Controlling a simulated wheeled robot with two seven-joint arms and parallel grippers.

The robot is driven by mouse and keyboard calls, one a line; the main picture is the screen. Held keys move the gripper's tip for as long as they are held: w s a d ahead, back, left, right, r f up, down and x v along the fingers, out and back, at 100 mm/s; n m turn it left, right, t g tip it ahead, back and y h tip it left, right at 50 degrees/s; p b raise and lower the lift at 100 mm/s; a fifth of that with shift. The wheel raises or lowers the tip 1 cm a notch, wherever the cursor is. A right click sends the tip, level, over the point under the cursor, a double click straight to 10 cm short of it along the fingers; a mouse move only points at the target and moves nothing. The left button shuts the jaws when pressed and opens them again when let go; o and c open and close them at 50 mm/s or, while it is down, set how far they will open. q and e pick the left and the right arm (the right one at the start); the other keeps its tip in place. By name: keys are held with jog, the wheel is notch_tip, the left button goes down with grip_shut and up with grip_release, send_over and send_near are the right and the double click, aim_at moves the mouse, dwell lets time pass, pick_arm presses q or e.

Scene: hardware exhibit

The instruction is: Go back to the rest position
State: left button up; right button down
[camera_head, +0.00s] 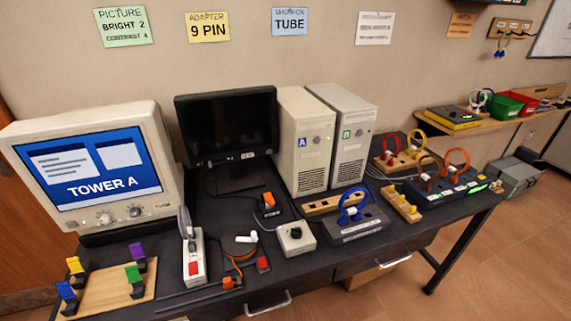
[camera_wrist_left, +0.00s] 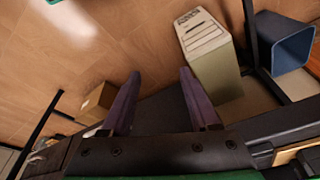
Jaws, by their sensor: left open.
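My left gripper (camera_wrist_left: 160,73) shows only in the left wrist view. Its two dark purple fingers stand well apart with nothing between them. Below and beyond them are the wooden floor and things standing on it. The head view shows neither gripper and neither arm. My right gripper is in no view.
The black desk (camera_head: 330,262) carries a beige monitor (camera_head: 90,165) reading TOWER A, a dark monitor (camera_head: 227,125), two towers and several switches and cables. In the left wrist view, a file box (camera_wrist_left: 212,70), a blue bin (camera_wrist_left: 284,42) and a cardboard box (camera_wrist_left: 97,101) stand near desk legs.

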pick_arm(q)
jog(key=s+a+f+g, duration=0.1)
jog(key=s+f, duration=0.3)
jog(key=f, duration=0.5)
jog(key=s+f, duration=0.4)
jog(key=f, duration=0.6)
jog(key=s+a+f, duration=0.1)
jog(key=s+f, duration=0.2)
jog(key=s, duration=0.3)
jog(key=s+a+f+g, duration=0.1)
jog(key=s+f, duration=0.3)
jog(key=s, duration=0.2)
jog(key=shift+a, duration=0.15)
jog(key=shift+f, duration=0.1)
dwell(1.8)
